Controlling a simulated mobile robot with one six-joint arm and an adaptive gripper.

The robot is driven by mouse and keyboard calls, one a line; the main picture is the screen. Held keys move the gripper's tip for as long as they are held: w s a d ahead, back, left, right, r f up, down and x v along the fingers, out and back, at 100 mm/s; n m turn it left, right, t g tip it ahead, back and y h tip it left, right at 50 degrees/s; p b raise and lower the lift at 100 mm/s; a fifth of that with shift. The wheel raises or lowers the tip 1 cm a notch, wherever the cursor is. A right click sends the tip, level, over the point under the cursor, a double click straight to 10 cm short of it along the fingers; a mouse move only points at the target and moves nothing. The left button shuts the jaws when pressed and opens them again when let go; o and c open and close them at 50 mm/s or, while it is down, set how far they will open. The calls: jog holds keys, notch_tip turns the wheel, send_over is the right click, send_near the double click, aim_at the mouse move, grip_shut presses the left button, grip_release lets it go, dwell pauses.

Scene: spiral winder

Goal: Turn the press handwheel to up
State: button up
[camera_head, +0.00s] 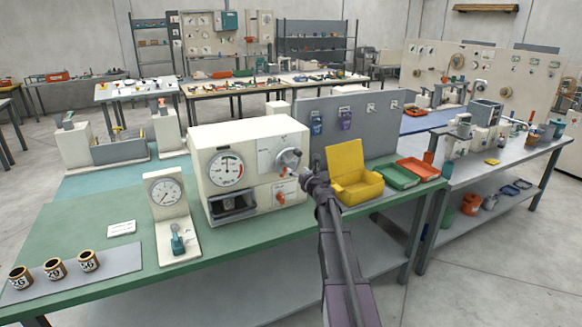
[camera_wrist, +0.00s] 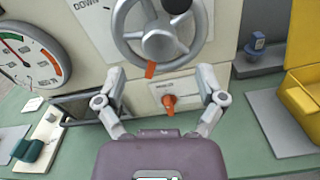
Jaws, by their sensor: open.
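The press (camera_head: 249,141) is a cream box on the green bench with a round gauge (camera_head: 226,168) on its front. Its grey handwheel (camera_head: 288,160) is at the front's upper right. In the wrist view the handwheel (camera_wrist: 133,36) is close, with a dark knob (camera_wrist: 178,4) at the top and an orange pointer (camera_wrist: 151,69) at the bottom. A "DOWN" label (camera_wrist: 92,5) is on a plate left of it; no "UP" label is readable. My gripper (camera_wrist: 160,76) is open and empty, its fingertips either side of the wheel's lower part. I cannot tell whether they touch it.
An orange switch (camera_wrist: 168,101) is below the handwheel, between my fingers in the picture. An open yellow box (camera_head: 358,188) and green and orange trays (camera_head: 418,168) stand right of the press. A smaller gauge stand (camera_head: 166,192) is at its left. Bare bench lies in front.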

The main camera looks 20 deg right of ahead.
aim_at(292, 166)
jog(key=shift+w, duration=2.55)
jog(key=shift+c, duration=0.2)
jog(key=c, duration=1.1)
jog(key=shift+a, duration=0.15)
